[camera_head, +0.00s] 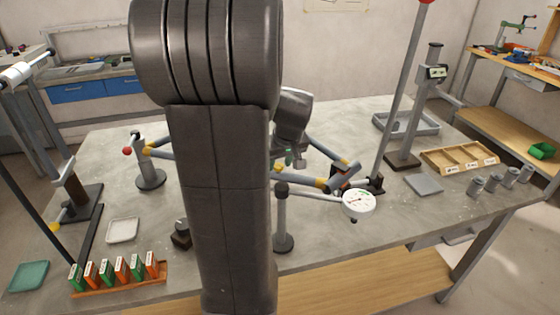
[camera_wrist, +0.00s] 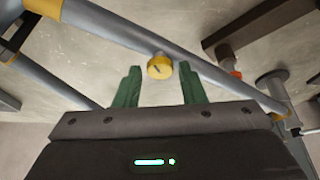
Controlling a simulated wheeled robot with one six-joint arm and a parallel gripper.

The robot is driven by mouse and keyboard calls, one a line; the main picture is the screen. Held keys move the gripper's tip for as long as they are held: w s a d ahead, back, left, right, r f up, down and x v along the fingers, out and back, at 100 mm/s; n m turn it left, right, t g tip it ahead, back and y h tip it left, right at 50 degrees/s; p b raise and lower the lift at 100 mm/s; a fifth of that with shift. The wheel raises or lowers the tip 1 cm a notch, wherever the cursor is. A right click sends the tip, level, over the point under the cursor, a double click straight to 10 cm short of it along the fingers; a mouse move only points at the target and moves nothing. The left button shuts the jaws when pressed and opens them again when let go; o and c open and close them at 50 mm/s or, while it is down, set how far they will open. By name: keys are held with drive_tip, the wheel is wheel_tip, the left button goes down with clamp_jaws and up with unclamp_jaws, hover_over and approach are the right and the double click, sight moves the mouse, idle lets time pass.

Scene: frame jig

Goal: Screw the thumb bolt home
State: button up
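The thumb bolt (camera_wrist: 159,66) shows in the wrist view as a round yellow head with a dark slot mark. It sits at the side of a grey frame tube (camera_wrist: 110,30). My gripper (camera_wrist: 160,72) is open, with one green finger on each side of the bolt head and a clear gap on both sides. Nothing is between the fingers except the bolt head, which appears at or just beyond the tips. In the head view, my gripper (camera_head: 296,158) is over the grey frame tubes (camera_head: 325,150), partly behind my arm. I cannot make out the bolt there.
A dial gauge (camera_head: 358,203) on a post stands right of my arm. A tall rod (camera_head: 400,95) rises behind it. A post with a red knob (camera_head: 127,151) stands left. A wooden tray (camera_head: 460,158) lies right, and a rack of coloured blocks (camera_head: 120,276) front left.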

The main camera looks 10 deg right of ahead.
drive_tip(key=c, duration=0.6)
drive_tip(key=shift+c, duration=0.2)
drive_tip(key=shift+m, duration=0.3)
drive_tip(key=m, duration=0.1)
drive_tip(key=m+h, duration=0.1)
drive_tip(key=m, duration=0.1)
drive_tip(key=shift+a+m+h, duration=0.25)
drive_tip(key=shift+m+h, duration=0.15)
drive_tip(key=shift+m+h+b, duration=0.3)
drive_tip(key=shift+m+b, duration=0.2)
drive_tip(key=shift+m, duration=0.3)
drive_tip(key=shift+w, duration=0.1)
drive_tip(key=o, duration=1)
